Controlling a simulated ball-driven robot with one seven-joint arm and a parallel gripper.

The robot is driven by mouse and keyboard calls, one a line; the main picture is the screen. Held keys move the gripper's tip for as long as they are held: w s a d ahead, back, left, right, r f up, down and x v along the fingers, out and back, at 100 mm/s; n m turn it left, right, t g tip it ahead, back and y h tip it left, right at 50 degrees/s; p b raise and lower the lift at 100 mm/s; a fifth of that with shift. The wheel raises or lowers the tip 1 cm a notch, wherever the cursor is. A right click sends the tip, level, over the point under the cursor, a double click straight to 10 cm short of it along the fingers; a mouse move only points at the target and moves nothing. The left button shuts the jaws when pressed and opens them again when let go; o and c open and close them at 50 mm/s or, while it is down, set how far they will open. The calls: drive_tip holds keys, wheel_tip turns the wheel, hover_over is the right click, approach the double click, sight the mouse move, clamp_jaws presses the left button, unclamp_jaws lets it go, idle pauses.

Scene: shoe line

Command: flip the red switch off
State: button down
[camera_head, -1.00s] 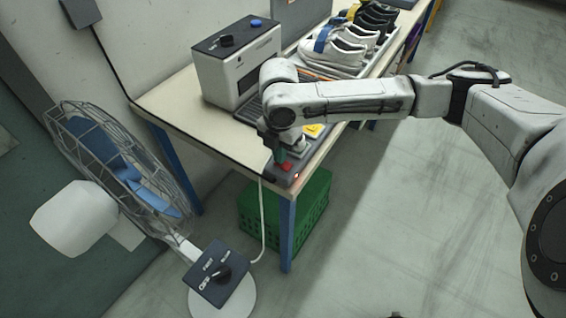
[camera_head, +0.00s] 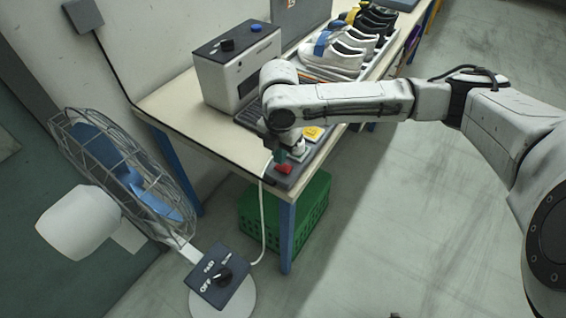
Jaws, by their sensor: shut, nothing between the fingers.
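The red switch (camera_head: 284,169) is a small red rocker on a dark box at the near corner of the table. My gripper (camera_head: 281,158) points down at it from above, shut and empty, with its tip at or just above the switch. I cannot tell whether they touch. Part of the switch and its box are hidden behind the gripper. A white cord runs down from near the box.
The table (camera_head: 168,104) holds a white machine (camera_head: 222,75) and several shoes (camera_head: 345,50) on a rack. A fan (camera_head: 120,170) with a dark control box (camera_head: 219,277) stands at the left. A green crate (camera_head: 262,225) sits under the table. The floor at right is clear.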

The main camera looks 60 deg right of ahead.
wheel_tip(320, 180, up, 5)
drive_tip(key=p, duration=0.4)
drive_tip(key=shift+r, duration=0.1)
idle(0.6)
